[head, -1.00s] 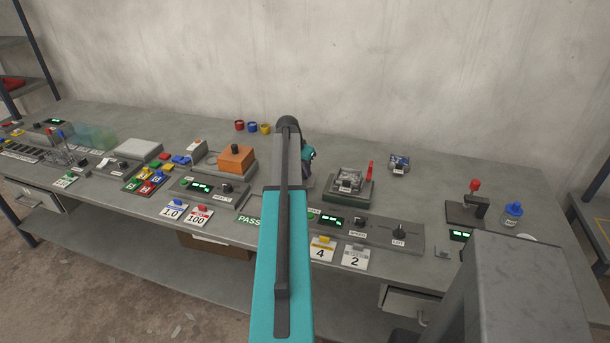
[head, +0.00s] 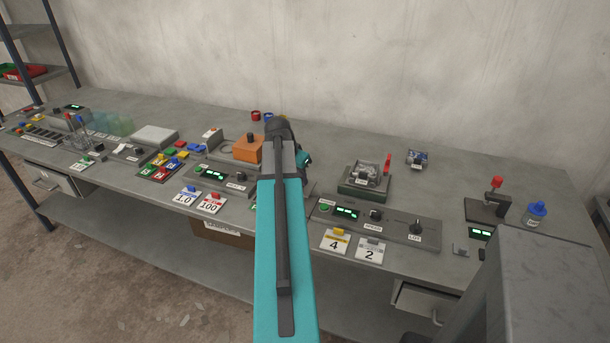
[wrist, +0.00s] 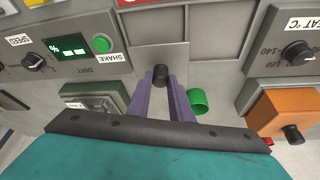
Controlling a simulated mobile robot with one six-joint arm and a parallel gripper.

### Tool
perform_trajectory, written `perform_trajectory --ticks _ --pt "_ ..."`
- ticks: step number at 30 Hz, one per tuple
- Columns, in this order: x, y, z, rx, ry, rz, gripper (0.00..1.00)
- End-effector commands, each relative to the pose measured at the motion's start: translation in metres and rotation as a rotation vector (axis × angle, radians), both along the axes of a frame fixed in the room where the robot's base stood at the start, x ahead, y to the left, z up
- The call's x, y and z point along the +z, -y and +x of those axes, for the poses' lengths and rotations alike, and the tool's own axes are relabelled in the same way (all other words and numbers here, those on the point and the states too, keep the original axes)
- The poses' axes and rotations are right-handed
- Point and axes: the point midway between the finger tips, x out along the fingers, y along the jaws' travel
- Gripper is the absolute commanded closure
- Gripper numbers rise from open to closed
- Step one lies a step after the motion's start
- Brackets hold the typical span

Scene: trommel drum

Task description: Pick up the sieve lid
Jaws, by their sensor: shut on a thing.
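My gripper (wrist: 160,82) shows in the wrist view with its two purple fingers closed on a small dark knob (wrist: 159,73). I take this knob to be the handle of the sieve lid. A flat grey surface (wrist: 152,52) lies around and behind the knob; I cannot tell how much of it is the lid, or whether the lid is lifted. In the head view my arm covers the fingers and whatever they hold.
An orange box (head: 247,150) stands just left of my arm. A control panel (head: 395,228) and a gear-like device (head: 366,178) stand to its right. A green cup (wrist: 198,101) is close to the fingers. The bench (head: 300,108) is crowded in front.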

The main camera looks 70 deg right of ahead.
Motion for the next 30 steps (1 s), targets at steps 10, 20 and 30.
perform_trajectory --ticks 10,20,30 --pt "0.0011 -0.0136 0.002 0.0 -0.001 0.0 1.0" --pt "0.0012 -0.0131 0.0018 0.0 0.0 0.0 1.0" --pt "0.0033 -0.0129 0.0016 0.0 0.0 0.0 1.0"
